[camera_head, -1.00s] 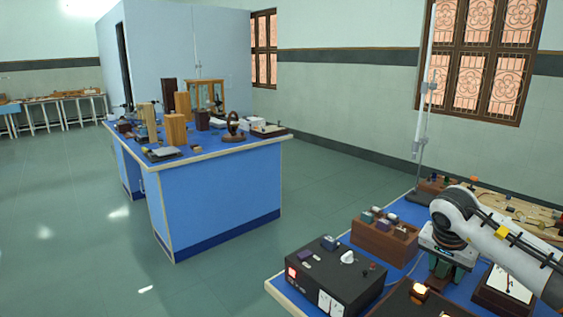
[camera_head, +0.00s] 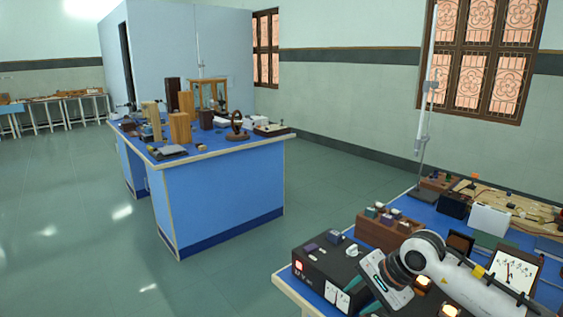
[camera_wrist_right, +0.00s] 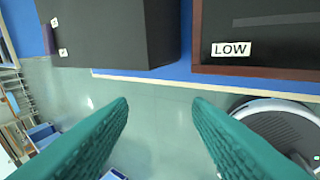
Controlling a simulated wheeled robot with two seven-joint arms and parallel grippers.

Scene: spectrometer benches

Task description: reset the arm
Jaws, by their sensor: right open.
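My right arm comes in from the lower right in the head view, with its wrist low over the near bench's front edge. In the right wrist view my right gripper (camera_wrist_right: 160,108) is open, its two teal fingers wide apart with nothing between them. Below the fingers is floor, just off the bench edge. My left gripper is not in view.
A black power unit (camera_head: 322,262) stands close beside the wrist; its dark casing shows in the wrist view (camera_wrist_right: 110,30). A brown-framed box labelled LOW (camera_wrist_right: 250,40) is at right there. A wooden rack (camera_head: 382,232) stands behind. Open floor (camera_head: 230,275) lies left.

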